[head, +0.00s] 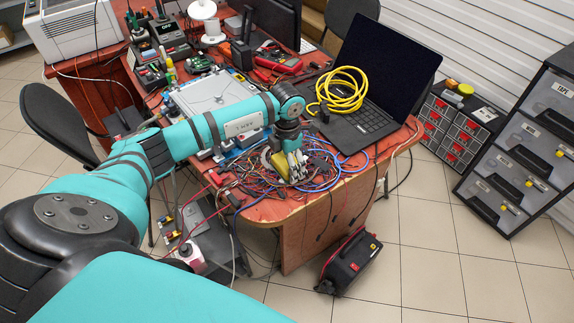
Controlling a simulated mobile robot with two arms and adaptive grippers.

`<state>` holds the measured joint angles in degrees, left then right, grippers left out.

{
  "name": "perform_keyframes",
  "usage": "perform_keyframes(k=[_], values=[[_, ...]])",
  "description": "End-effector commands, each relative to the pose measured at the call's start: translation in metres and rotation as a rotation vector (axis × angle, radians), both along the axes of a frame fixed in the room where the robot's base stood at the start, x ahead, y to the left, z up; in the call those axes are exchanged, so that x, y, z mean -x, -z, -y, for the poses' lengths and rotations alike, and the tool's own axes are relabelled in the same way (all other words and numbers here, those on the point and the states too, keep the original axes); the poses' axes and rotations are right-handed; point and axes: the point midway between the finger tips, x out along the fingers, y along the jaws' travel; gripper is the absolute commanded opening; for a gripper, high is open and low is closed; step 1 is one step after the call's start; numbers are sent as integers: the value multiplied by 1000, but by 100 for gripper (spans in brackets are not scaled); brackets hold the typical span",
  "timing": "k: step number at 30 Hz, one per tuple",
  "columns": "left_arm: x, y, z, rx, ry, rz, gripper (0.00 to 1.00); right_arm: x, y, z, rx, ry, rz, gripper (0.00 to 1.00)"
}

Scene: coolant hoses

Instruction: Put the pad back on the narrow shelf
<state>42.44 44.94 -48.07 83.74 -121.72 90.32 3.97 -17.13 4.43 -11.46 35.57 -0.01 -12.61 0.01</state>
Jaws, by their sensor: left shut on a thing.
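My left gripper (291,163) reaches over the front part of the red-brown desk, pointing down above a tangle of wires. It is shut on a yellow piece, which I take to be the pad (285,168); the fingers hide much of it. I cannot tell whether the pad touches the wires below it. My right gripper is not in view. I cannot make out for certain which surface is the narrow shelf.
A black laptop (372,115) with a coiled yellow cable (343,90) lies right of the gripper. Tangled wires (325,170) cover the desk's front corner. A black box (350,262) stands on the floor. Drawer units (520,150) stand at right.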

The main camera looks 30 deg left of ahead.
Motion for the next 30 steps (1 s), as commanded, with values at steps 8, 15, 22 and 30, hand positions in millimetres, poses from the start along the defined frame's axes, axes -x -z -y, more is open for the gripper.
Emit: perform_keyframes(k=[8,15,22,30], values=[[0,-3,0,0,0,1,47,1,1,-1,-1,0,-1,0],[-1,-26,0,0,2,4,47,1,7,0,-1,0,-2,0],[30,-37,18,-1,7,0,47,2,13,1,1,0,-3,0],[91,-43,56,0,7,0,47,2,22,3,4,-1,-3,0]])
